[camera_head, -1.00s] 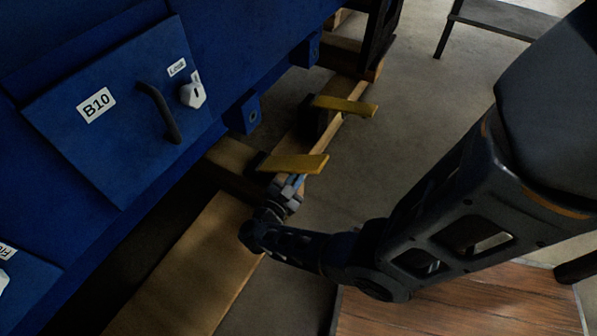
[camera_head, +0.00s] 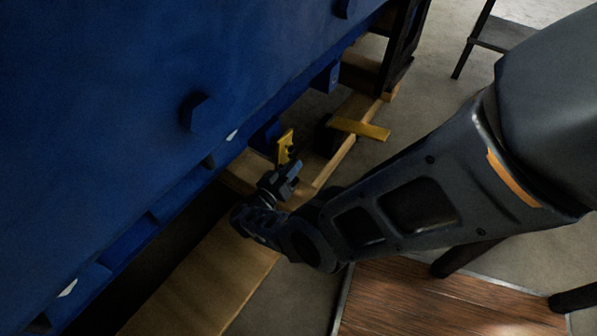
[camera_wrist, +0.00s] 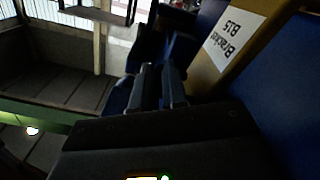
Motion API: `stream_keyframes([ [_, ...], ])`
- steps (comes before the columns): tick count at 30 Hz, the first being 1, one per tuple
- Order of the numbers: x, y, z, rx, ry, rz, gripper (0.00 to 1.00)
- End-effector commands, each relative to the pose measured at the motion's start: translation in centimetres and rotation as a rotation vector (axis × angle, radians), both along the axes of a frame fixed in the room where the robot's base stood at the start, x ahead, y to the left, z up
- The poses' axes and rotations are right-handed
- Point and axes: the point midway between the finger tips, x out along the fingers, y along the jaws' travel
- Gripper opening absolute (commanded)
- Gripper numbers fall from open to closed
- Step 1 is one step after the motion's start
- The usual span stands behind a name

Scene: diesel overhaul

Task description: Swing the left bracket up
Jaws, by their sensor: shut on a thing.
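The left bracket (camera_head: 285,146) is a short yellow bar beside the lower edge of the blue engine body. It now points steeply up in the head view. My gripper (camera_head: 290,168) is shut on it, at its lower part, with the fingers partly covering it. In the wrist view a yellow-tan bar with a white "Bracket B15" label (camera_wrist: 205,73) lies just right of my gripper's fingers (camera_wrist: 159,72); the exact contact is dark and hard to see. The right bracket (camera_head: 360,129) is a similar yellow bar and still sticks out flat.
The blue engine body (camera_head: 130,80) fills the left, close to my gripper, with blue lugs (camera_head: 327,77) along its lower edge. Wooden beams (camera_head: 205,285) lie beneath. A dark stool (camera_head: 500,35) stands at the top right. The grey floor right of the brackets is open.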

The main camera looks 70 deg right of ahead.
Motion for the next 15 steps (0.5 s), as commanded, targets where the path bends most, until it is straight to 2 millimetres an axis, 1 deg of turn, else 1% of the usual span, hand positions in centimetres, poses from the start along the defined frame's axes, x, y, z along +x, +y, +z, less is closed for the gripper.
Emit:
stream_keyframes([
  [1,0.6,0.0,0.3,0.000,0.002,0.004,0.00],
  [6,1.4,-0.2,0.6,-0.001,-0.001,0.006,0.00],
  [15,1.8,-0.3,0.6,0.000,-0.002,0.006,0.00],
])
